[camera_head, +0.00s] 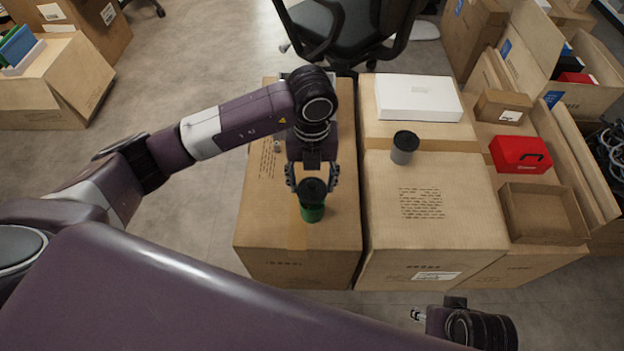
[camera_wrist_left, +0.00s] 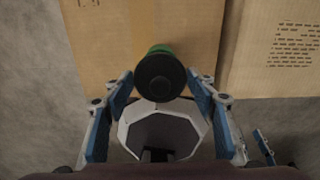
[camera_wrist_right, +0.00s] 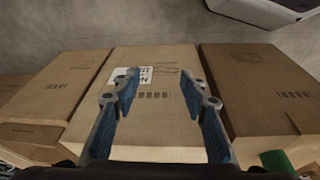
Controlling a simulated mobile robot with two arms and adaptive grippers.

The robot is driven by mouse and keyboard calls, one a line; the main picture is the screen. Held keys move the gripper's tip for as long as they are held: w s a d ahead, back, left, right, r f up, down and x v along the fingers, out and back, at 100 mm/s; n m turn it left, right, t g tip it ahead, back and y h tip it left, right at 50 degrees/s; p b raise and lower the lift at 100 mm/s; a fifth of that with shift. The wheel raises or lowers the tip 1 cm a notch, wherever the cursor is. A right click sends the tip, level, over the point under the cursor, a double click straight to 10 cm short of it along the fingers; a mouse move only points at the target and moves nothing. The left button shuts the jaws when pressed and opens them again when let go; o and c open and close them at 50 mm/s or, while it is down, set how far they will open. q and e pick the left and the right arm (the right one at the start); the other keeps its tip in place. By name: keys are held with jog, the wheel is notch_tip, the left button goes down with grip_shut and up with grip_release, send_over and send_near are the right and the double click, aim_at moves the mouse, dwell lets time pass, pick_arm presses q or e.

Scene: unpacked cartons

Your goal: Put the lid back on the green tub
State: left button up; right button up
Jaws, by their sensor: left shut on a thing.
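The green tub (camera_head: 312,213) stands upright on the left carton. Its round dark lid (camera_head: 313,187) is over its top in the head view. The left wrist view shows the lid (camera_wrist_left: 160,77) from above, with some green tub (camera_wrist_left: 160,48) past its far edge. I cannot tell whether the lid touches the rim. My left gripper (camera_head: 313,179) is shut on the lid, with a finger on either side. My right gripper (camera_wrist_right: 158,82) is open and empty, low at the right in the head view. Part of a green thing (camera_wrist_right: 277,162), probably the tub, shows in the right wrist view.
A grey canister with a dark top (camera_head: 404,150) stands on the middle carton (camera_head: 430,230). Behind it lies a white box (camera_head: 418,97). A red case (camera_head: 520,154) and an open cardboard tray (camera_head: 543,213) are at the right. The left carton (camera_head: 295,265) is otherwise mostly clear.

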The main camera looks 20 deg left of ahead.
aim_at(312, 191)
pick_arm(q)
jog(key=shift+f+b, duration=0.7)
jog(key=shift+f, duration=0.3)
jog(key=shift+f+b, duration=0.4)
jog(key=shift+f, duration=0.2)
pick_arm(e)
jog(key=v, duration=0.5)
jog(key=shift+d, duration=0.1)
jog(key=shift+r, duration=0.2)
pick_arm(q)
jog(key=shift+f, duration=0.15)
dwell(0.8)
jog(key=o, duration=1.3)
